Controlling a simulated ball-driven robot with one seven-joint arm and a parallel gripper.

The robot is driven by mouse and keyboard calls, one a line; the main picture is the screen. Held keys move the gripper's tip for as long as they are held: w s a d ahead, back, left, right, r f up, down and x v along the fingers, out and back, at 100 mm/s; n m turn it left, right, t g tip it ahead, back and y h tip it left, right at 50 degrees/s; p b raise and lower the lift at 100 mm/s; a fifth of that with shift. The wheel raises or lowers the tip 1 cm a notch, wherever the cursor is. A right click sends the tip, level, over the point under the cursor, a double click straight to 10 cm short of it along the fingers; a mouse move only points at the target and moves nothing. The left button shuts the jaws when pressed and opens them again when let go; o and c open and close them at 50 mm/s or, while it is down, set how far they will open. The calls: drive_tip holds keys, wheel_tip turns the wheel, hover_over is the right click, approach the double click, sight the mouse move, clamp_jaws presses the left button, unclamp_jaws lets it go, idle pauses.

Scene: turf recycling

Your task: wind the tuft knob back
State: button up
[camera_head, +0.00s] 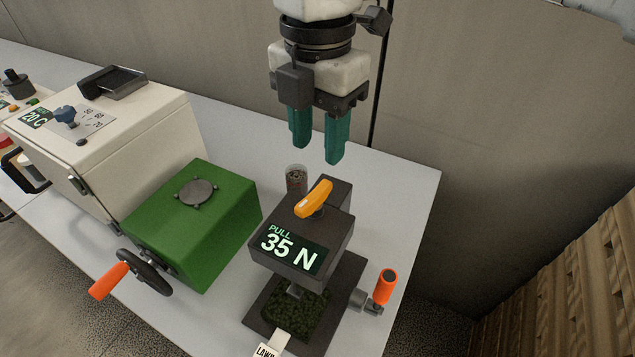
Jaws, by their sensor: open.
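A yellow-orange knob (314,199) sits on top of a dark box-shaped tester (335,222) whose screen reads PULL 35 N. I take this knob to be the tuft knob. A small side crank with an orange-red grip (386,286) is on the tester's lower right. A dark green turf piece (300,315) lies on the tester's base under its head. My gripper (318,148) hangs above and a little behind the knob, pointing down. Its two teal fingers are apart with nothing between them, and it does not touch the knob.
A clear cup of dark granules (296,180) stands just behind the tester, near the fingers. A green box (195,225) with a black handwheel (146,270) is to the left, beside a cream machine (110,140). The grey bench (405,190) is clear at right. A wall is behind.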

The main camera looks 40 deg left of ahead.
sight(317, 190)
wheel_tip(317, 190, down, 9)
drive_tip(key=shift+f+p, duration=0.1)
drive_tip(key=shift+p, duration=0.4)
clamp_jaws()
